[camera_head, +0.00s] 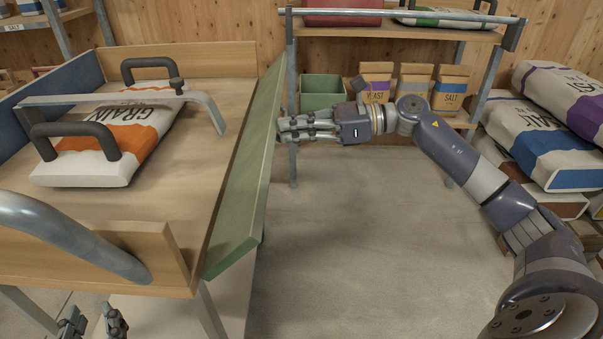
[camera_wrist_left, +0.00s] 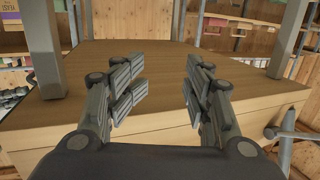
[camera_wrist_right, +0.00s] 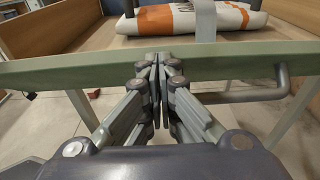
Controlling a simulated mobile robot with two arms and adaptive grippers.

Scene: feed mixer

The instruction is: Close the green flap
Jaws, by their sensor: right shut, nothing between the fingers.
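The green flap (camera_head: 243,175) runs along the right side of the wooden mixer table in the head view. It leans outward from the table side. In the right wrist view the flap (camera_wrist_right: 60,72) crosses as a long green board, with a grey bar handle (camera_wrist_right: 245,97) on its near side. My right gripper (camera_head: 282,130) is shut and empty, its fingertips at the flap's outer side; I cannot tell if they touch. It also shows in the right wrist view (camera_wrist_right: 158,62). My left gripper (camera_head: 92,322) is low at the table's front; the left wrist view (camera_wrist_left: 163,85) shows it open and empty.
A grain bag (camera_head: 90,165) lies on the mixer table (camera_head: 190,215) under a grey metal bar (camera_head: 110,98). Behind stands a shelf with a green crate (camera_head: 322,88) and small bags. Large sacks (camera_head: 545,145) are stacked at right. The floor (camera_head: 350,240) between is clear.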

